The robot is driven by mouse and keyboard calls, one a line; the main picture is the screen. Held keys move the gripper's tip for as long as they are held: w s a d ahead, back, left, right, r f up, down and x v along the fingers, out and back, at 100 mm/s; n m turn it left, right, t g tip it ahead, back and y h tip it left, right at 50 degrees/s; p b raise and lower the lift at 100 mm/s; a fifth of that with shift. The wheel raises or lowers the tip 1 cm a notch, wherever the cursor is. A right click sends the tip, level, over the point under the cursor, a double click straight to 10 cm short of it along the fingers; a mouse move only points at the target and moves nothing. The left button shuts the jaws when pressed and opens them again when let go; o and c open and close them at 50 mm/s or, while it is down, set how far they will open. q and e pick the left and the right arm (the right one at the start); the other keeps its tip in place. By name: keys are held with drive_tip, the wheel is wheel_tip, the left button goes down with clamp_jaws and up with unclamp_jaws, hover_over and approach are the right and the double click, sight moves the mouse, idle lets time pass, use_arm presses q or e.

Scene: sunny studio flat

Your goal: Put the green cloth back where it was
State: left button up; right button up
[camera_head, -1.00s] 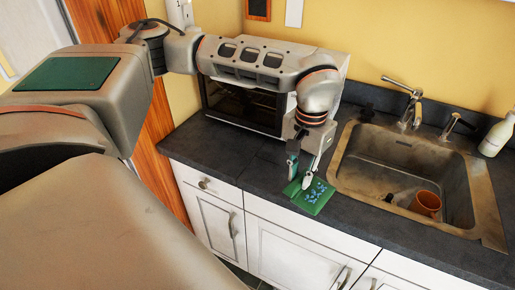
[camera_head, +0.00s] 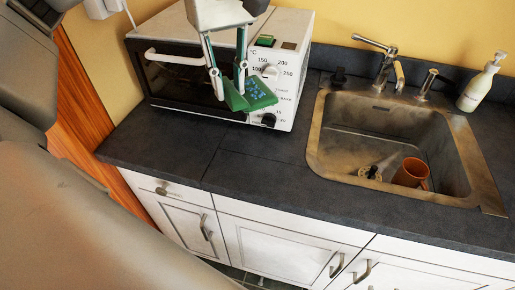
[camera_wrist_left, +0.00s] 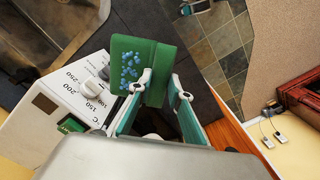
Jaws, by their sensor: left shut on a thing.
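The green cloth (camera_head: 258,92), with a patch of light blue spots, is in my left gripper (camera_head: 229,88). The gripper is shut on the cloth, with a finger on each side of a fold. It holds the cloth above the counter, in front of the white oven's right part and knobs. In the left wrist view the cloth (camera_wrist_left: 127,70) spreads out beyond the fingertips, with the oven's dial panel to its left. My right gripper is not in view.
The white oven (camera_head: 290,88) stands at the back of the dark counter (camera_head: 265,150). To the right is the sink (camera_head: 345,150), holding an orange mug (camera_head: 411,173). A faucet (camera_head: 385,65) and soap bottle (camera_head: 481,84) stand behind it. The counter's front stretch is clear.

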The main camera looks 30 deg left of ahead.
use_arm(q)
drive_tip(key=shift+f, duration=0.2)
drive_tip(key=shift+n, duration=0.3)
drive_tip(key=f, duration=0.4)
drive_tip(key=f+b, duration=0.1)
drive_tip(key=f, duration=0.9)
drive_tip(key=shift+s+a+f+b, duration=0.1)
drive_tip(key=shift+s+b, duration=0.15)
drive_tip(key=shift+b, duration=0.15)
drive_tip(key=shift+f, duration=0.8)
wheel_tip(320, 180, down, 3)
drive_tip(key=shift+f, duration=0.1)
drive_tip(key=shift+w, duration=0.1)
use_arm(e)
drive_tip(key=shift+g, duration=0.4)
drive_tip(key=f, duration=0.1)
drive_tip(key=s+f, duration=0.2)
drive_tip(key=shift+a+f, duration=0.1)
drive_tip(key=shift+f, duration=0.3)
use_arm(q)
drive_tip(key=shift+f, duration=0.1)
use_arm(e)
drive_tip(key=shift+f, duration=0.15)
